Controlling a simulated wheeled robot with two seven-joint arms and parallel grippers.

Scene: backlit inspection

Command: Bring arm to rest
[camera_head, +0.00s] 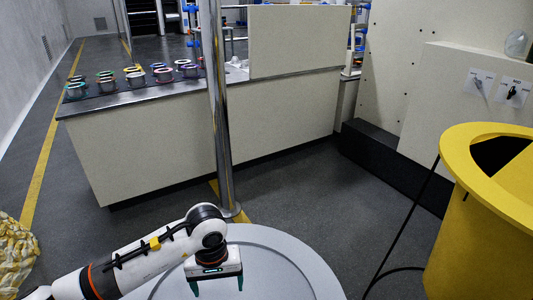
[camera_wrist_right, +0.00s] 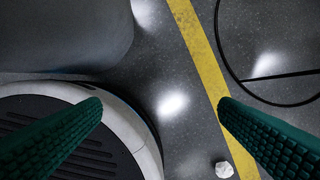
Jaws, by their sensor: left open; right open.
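My left arm comes in from the lower left in the head view, and its gripper (camera_head: 217,285) points down over the round grey base top. Its two green fingers are apart with nothing seen between them. My right gripper (camera_wrist_right: 160,108) shows in the right wrist view as two dark green ridged fingers spread wide. The right arm is not seen in the head view.
A metal post (camera_head: 219,120) stands just ahead, before a counter (camera_head: 200,140) with several small round containers on top. A yellow bin (camera_head: 480,235) stands at right, a black cable (camera_head: 405,222) beside it. A small white lump (camera_wrist_right: 224,170) lies by the yellow floor line.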

